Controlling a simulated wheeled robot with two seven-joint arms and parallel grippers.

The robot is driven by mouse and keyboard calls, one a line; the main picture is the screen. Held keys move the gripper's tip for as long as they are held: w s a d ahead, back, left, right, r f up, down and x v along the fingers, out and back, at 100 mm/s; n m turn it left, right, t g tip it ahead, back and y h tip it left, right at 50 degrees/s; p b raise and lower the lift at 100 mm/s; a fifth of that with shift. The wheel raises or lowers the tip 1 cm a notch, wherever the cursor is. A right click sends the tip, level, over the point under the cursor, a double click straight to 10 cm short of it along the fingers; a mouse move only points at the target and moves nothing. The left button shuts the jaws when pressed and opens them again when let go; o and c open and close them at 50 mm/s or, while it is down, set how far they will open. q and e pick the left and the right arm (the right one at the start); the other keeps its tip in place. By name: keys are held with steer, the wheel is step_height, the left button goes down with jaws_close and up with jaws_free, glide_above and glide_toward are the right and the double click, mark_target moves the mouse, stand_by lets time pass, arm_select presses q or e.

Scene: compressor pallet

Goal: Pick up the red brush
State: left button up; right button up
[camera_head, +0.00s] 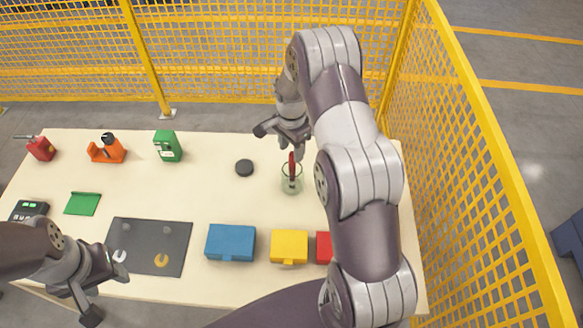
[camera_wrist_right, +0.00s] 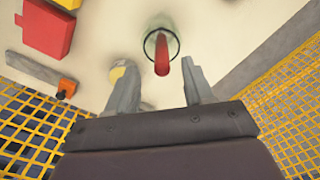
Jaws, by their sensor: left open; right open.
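The red brush (camera_head: 291,166) stands upright in a clear glass cup (camera_head: 292,185) on the right part of the table. In the right wrist view the brush (camera_wrist_right: 161,58) rises from the round rim of the cup (camera_wrist_right: 150,38). My right gripper (camera_head: 280,142) is open and close to the brush's upper end. In the right wrist view the brush lies in line with the gap between the two fingers (camera_wrist_right: 158,78); I cannot tell whether its tip is inside the gap. My left gripper (camera_head: 107,287) is open and empty at the front left, beside the dark mat.
A dark mat (camera_head: 150,247) with wrench shapes, a blue box (camera_head: 231,243), a yellow box (camera_head: 289,246) and a red box (camera_head: 324,247) line the table front. A black puck (camera_head: 244,168) lies left of the cup. Yellow fencing (camera_head: 480,170) stands at the right.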

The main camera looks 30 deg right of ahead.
mark_target(292, 153)
steer(key=f, duration=0.2)
steer(key=f+p, duration=0.1)
steer(key=shift+w+d+f, duration=0.15)
steer(key=shift+d+f, duration=0.1)
steer(key=shift+f, duration=0.2)
arm_select(q)
steer(key=shift+r, duration=0.9)
arm_select(e)
jaws_close()
